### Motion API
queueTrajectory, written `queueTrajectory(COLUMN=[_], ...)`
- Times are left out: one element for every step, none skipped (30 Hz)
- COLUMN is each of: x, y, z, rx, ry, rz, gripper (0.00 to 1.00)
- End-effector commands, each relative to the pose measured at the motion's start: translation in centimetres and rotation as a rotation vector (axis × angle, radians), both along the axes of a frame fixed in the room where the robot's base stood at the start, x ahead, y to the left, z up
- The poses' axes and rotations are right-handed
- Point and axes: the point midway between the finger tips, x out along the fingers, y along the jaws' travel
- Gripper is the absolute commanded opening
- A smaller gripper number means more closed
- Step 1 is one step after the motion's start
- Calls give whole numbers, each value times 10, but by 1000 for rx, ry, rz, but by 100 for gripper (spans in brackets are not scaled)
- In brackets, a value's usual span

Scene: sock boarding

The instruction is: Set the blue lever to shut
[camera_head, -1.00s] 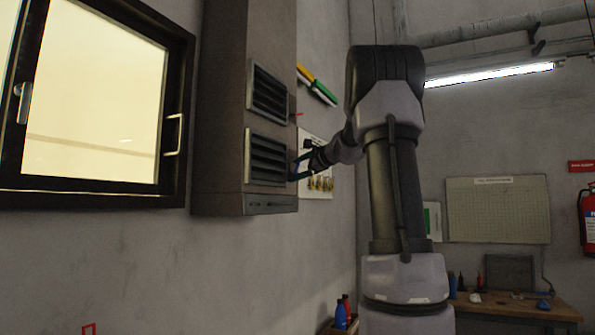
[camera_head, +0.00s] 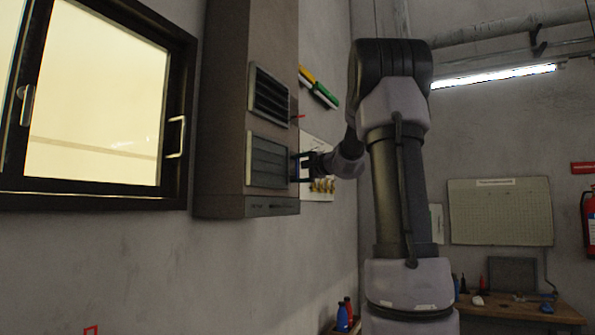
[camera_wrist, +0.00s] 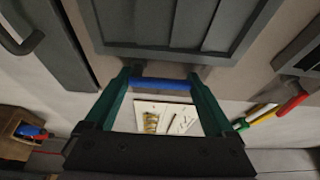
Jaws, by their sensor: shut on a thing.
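The blue lever (camera_wrist: 160,84) lies as a bar between my gripper's two green fingers in the wrist view. My gripper (camera_wrist: 162,92) is shut on it. In the head view my gripper (camera_head: 301,167) is at the right edge of the lower vent (camera_head: 267,162), and the lever is too small there to make out clearly. The lower vent's slats lie flat and closed; in the wrist view this vent (camera_wrist: 170,22) shows flat slats too.
The upper vent (camera_head: 269,95) has tilted, open slats, with a red lever (camera_head: 299,117) at its side; the red lever also shows in the wrist view (camera_wrist: 291,105). A window (camera_head: 95,105) is on the left. A white panel with brass fittings (camera_head: 322,186) is behind my gripper.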

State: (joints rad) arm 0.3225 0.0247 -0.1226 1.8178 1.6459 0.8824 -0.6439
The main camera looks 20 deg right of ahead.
Motion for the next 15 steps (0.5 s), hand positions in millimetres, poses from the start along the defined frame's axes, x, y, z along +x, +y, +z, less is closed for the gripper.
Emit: queueTrajectory(x=[0,0,0,0,0,0,0,0,0,0,0,0,0,0,0], y=[0,0,0,0,0,0,0,0,0,0,0,0,0,0,0], z=[1,1,1,1,1,1,1,1,1,1,1,1,1,1,1], rx=[-3,-4,-6,-6,-6,-7,-7,-7,-7,-7,-7,-7,-7,-7,-7], ry=[-4,-5,-6,-6,-7,-6,-6,-6,-6,-6,-6,-6,-6,-6,-6], rz=[0,0,0,0,0,0,0,0,0,0,0,0,0,0,0], gripper=[33,33,33,33,33,33,33,33,33,33,33,33,100,100,100])
